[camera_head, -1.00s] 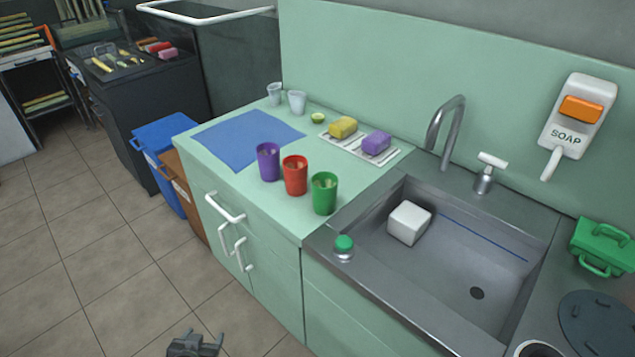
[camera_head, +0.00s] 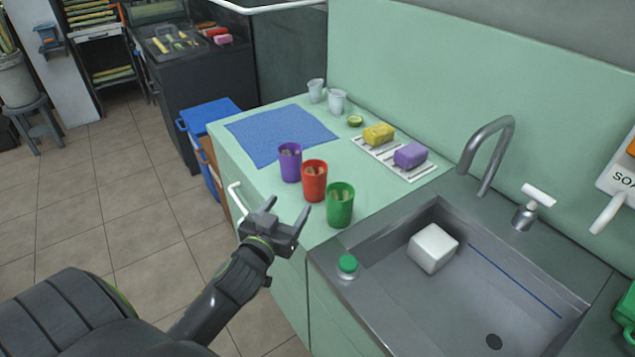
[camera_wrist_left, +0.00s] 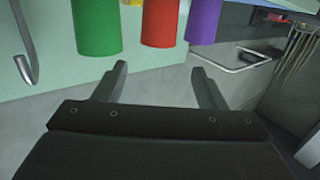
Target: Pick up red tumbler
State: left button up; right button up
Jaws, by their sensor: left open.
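The red tumbler (camera_head: 314,182) stands upright on the light green counter, between the purple tumbler (camera_head: 290,163) and the green tumbler (camera_head: 340,205). Pale bits show inside the tumblers. My left gripper (camera_head: 288,208) is open and empty, at the counter's front edge, just short of the red tumbler. In the left wrist view, the red tumbler (camera_wrist_left: 160,22) shows beyond and between the open fingers (camera_wrist_left: 160,80), with its other end cut off by the picture edge. The green tumbler (camera_wrist_left: 96,27) and purple tumbler (camera_wrist_left: 204,20) flank it. My right gripper is not in view.
A blue cloth (camera_head: 270,135) lies behind the tumblers. The sink (camera_head: 470,290), holding a white block (camera_head: 433,247), is on the right. Cabinet handles stick out below the counter.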

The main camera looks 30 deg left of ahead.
aim_at(309, 176)
pick_arm(q)
jog(key=p+x, duration=0.1)
jog(key=x, duration=0.7)
jog(key=shift+d+r, duration=0.1)
jog(key=shift+w+r, duration=0.2)
jog(key=shift+w, duration=0.3)
jog(key=p+x, duration=0.1)
jog(key=x, duration=0.2)
jog(key=shift+w+r, duration=0.1)
jog(key=shift+w, duration=0.55)
jog(key=shift+c, duration=0.5)
jog(key=c, duration=0.8)
